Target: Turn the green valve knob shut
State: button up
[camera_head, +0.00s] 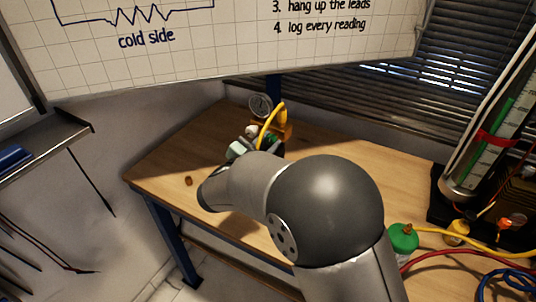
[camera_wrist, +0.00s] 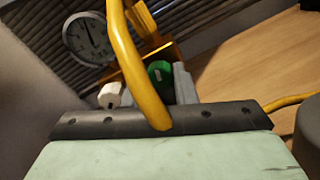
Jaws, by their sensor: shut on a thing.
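The green valve knob (camera_wrist: 160,71) shows in the wrist view below the orange-yellow body of the rig. My gripper (camera_wrist: 163,88) is at the knob and shut on it. A grey finger (camera_wrist: 184,86) lies against its right side; the other side is partly hidden by a yellow hose (camera_wrist: 143,75) crossing in front. In the head view a little of the green knob (camera_head: 271,139) shows beyond my gripper (camera_head: 259,143), most of which my arm hides. The knob's turn angle cannot be read.
A round dial gauge (camera_head: 261,105) stands behind the knob; its face also shows in the wrist view (camera_wrist: 88,39). A white fitting (camera_wrist: 112,94) is left of the knob. A green canister (camera_head: 403,240) and hoses lie at right. The wooden bench (camera_head: 185,155) is mostly clear at left.

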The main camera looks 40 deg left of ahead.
jog(key=m+b, duration=0.2)
jog(key=b, duration=0.2)
jog(key=f+m+b, duration=0.1)
jog(key=m+b, duration=0.1)
jog(key=b, duration=0.3)
jog(key=shift+m, duration=0.4)
jog(key=m+b, duration=0.4)
jog(key=b, duration=0.5)
jog(key=m+b, duration=0.3)
jog(key=b, duration=0.2)
jog(key=shift+r+m, duration=0.1)
jog(key=shift+m, duration=0.3)
jog(key=m+b, duration=0.2)
jog(key=b, duration=0.1)
jog(key=shift+r+b, duration=0.3)
jog(key=shift+m, duration=0.3)
jog(key=o, duration=1)
jog(key=shift+r, duration=0.1)
jog(key=shift+s, duration=0.15)
jog(key=s+p, duration=0.2)
jog(key=s, duration=1.5)
jog(key=shift+d, duration=0.3)
